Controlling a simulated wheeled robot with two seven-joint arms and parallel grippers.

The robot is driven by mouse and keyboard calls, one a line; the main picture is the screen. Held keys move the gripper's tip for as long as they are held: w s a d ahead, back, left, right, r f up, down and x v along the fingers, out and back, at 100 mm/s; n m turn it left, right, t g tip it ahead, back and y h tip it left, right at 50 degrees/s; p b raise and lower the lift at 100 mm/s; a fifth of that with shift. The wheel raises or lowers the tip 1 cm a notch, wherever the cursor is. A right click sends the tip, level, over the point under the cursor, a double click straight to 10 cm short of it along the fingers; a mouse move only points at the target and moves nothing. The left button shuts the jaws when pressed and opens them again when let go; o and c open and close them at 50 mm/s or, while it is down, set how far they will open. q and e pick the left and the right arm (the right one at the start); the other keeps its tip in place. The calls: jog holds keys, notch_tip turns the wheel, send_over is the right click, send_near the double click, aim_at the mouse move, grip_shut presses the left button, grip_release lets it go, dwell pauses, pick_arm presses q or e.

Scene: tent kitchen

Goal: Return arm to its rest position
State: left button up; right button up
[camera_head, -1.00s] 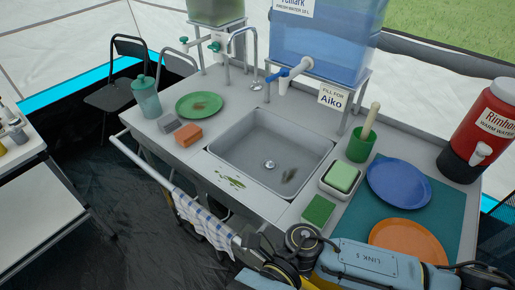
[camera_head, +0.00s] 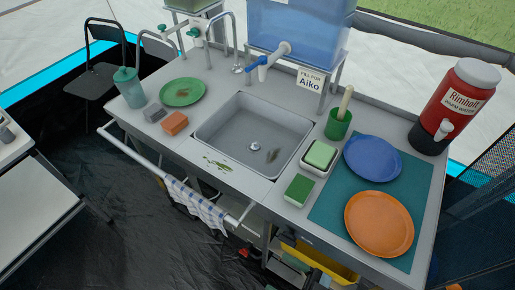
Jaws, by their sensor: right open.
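Neither of my grippers can be made out in the head view, and no arm link shows over the counter. The steel counter (camera_head: 250,178) with its sink basin (camera_head: 232,133) lies open to view. At its right end a blue plate (camera_head: 372,158) and an orange plate (camera_head: 379,223) lie flat on a teal mat (camera_head: 330,210). A green and yellow sponge (camera_head: 299,190) lies left of the mat. A pale green soap bar (camera_head: 320,154) sits in a white dish. A green cup (camera_head: 338,124) with a brush handle in it stands behind the soap.
A red drink dispenser (camera_head: 458,105) stands at the back right. A dirty green plate (camera_head: 183,92), a teal bottle (camera_head: 130,88) and two sponge blocks (camera_head: 175,123) are at the left. A checked towel (camera_head: 195,207) hangs on the front rail. A yellow bin (camera_head: 335,268) shows under the counter.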

jog(key=d+f+m+h+b, duration=0.1)
jog(key=d+f+m+h, duration=0.1)
jog(key=d+f+h, duration=0.35)
jog(key=d+f+m+g+h, duration=0.1)
jog(key=d+f+h, duration=0.15)
jog(key=f, duration=0.65)
jog(key=d+f+m+h+b, duration=0.1)
jog(key=d+f+m+h, duration=0.2)
jog(key=f, duration=0.4)
jog(key=s+d+f+g+h, duration=0.2)
jog(key=s+f, duration=0.1)
jog(key=s, duration=0.2)
jog(key=s+d+f+m+g+h+b, duration=0.1)
jog(key=s+d+f+g+h, duration=0.1)
jog(key=s, duration=0.4)
jog(key=s+d+f+g+h, duration=0.2)
jog(key=s+f+g, duration=0.1)
jog(key=s+f, duration=0.2)
jog(key=shift+s+d+g+b, duration=0.15)
jog(key=shift+d+g+b, duration=0.15)
jog(key=shift+d+g, duration=0.1)
